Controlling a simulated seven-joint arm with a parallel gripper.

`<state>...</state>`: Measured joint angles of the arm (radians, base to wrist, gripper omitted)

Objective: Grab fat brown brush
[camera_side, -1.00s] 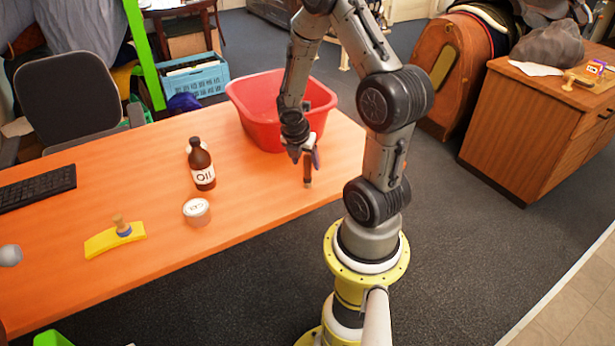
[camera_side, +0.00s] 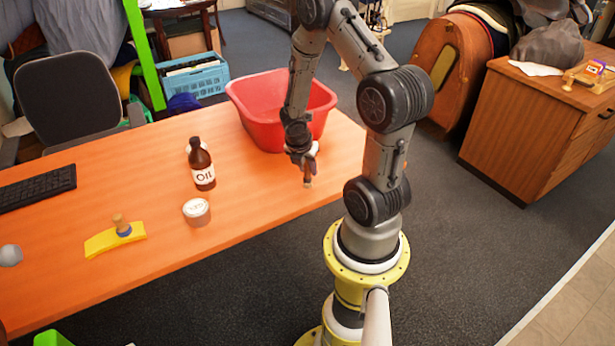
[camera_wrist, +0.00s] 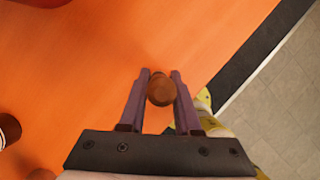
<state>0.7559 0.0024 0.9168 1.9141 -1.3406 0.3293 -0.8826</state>
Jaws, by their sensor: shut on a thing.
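The fat brown brush (camera_side: 308,172) stands upright at the right end of the orange table, in front of the red tub. It also shows from above in the wrist view, where its round brown top (camera_wrist: 161,89) sits between the two fingers. My gripper (camera_side: 308,164) is at the brush from above, and it is shut on the brush in the wrist view (camera_wrist: 160,92). The lower part of the brush is hidden in the wrist view. I cannot tell whether its foot touches the table.
A red tub (camera_side: 262,108) stands just behind my gripper. A dark oil bottle (camera_side: 202,165), a round tin (camera_side: 197,212) and a yellow piece with a small brush on it (camera_side: 104,243) are further left. The table's (camera_side: 265,190) right edge is close to the brush.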

